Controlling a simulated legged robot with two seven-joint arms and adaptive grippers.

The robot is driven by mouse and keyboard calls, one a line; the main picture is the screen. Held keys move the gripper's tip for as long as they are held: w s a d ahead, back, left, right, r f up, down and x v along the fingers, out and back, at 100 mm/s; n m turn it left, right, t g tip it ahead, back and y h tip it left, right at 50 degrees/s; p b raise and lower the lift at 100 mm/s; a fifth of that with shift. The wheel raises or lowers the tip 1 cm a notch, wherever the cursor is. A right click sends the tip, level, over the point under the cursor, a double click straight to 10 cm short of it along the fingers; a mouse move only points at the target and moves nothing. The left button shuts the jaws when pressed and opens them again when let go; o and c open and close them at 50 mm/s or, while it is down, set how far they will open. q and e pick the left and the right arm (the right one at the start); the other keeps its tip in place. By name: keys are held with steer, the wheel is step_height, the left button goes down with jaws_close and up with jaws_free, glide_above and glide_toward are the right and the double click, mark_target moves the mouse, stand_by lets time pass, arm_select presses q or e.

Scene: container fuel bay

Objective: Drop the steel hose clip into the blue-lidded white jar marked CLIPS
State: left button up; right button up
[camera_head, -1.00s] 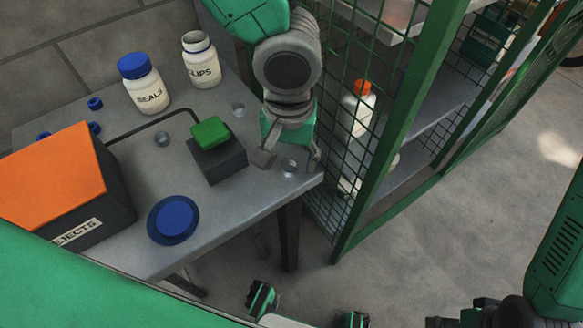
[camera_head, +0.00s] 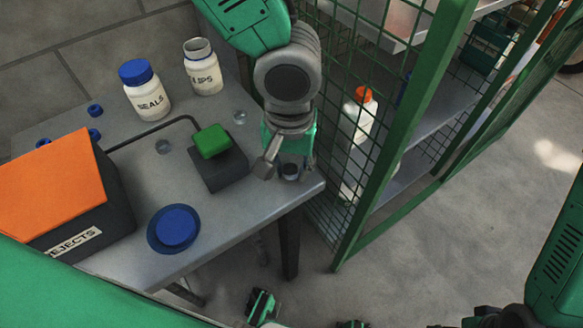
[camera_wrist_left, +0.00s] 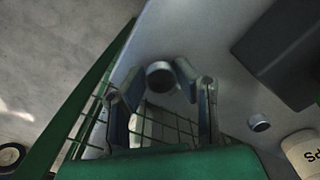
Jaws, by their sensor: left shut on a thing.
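The steel hose clip (camera_head: 291,171) is a small grey ring at the table's front right corner. My left gripper (camera_head: 284,170) points down there and is shut on it. In the left wrist view the clip (camera_wrist_left: 160,76) sits between my left fingertips (camera_wrist_left: 163,74). It is at the table top; I cannot tell whether it still touches it. The white jar marked CLIPS (camera_head: 205,80) stands open at the back of the table, its label partly turned away. A blue lid (camera_head: 178,226) lies flat near the table's front edge. I cannot identify my right gripper.
A blue-lidded SEALS jar (camera_head: 147,98) stands left of the CLIPS jar. A green mesh cage (camera_head: 345,130) stands close on the right.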

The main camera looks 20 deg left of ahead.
mark_target(291, 169)
arm_select(q)
steer(key=r+p, duration=0.2)
steer(key=r, duration=0.7)
steer(key=shift+d+p, duration=0.2)
steer(key=shift+p, duration=0.1)
steer(key=shift+w+a, duration=0.1)
steer(key=w+a+r+n+p, duration=0.3)
steer(key=w+a+r+p, duration=0.15)
steer(key=w+p, duration=0.25)
steer(key=w+a+r+n+p, duration=0.2)
steer(key=w+a+r+p, duration=0.1)
steer(key=w+a+p, duration=0.35)
steer(key=w+a+n+p, duration=0.2)
steer(key=a+p, duration=0.3)
steer(key=a, duration=0.3)
steer(key=w+a+n+p, duration=0.2)
steer(key=w+a+p, duration=0.15)
steer(key=a, duration=0.55)
step_height(291, 169, down, 6)
steer(key=b, duration=0.4)
steer(key=shift+s+f, duration=0.2)
steer(key=shift+s, duration=0.2)
